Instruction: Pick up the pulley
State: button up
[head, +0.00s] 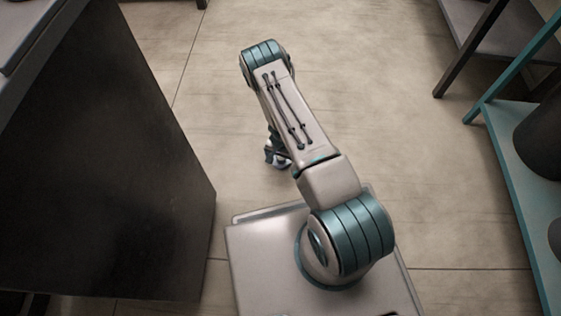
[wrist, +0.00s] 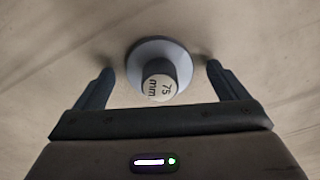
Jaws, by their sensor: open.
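The pulley (wrist: 178,56) shows in the wrist view as a pale grey-blue disc with a darker hub. The hub's round end face carries a "75 mm" label. It sits on the beige floor between the two fingers of my gripper (wrist: 153,84), which is open. I see no finger touching it, and how far below the fingers it lies is hard to tell. In the head view my gripper (head: 277,156) hangs down beside my forearm, partly hidden by it, and I cannot make out the pulley there.
A dark cabinet (head: 90,170) stands close on the left. On the right are a teal shelf (head: 528,165) with dark round objects and a dark-legged table (head: 465,50). The tiled floor (head: 400,140) between them is clear.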

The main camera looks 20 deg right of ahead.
jog(key=c, duration=1.2)
jog(key=shift+r, duration=0.2)
jog(key=shift+r+p, duration=0.55)
jog(key=shift+r, duration=0.05)
notch_tip(320, 180, up, 3)
jog(key=shift+f+p, duration=0.15)
jog(key=shift+p, duration=0.65)
jog(key=shift+s+d+r+p, duration=0.2)
jog(key=shift+d+r+p, duration=1.5)
jog(key=shift+d+r, duration=1.15)
jog(key=shift+s+d+r+p, duration=0.15)
jog(key=shift+d+r+p, duration=1.5)
jog(key=shift+d+r, duration=1.2)
jog(key=shift+d+f, duration=0.1)
jog(key=shift+f, duration=0.05)
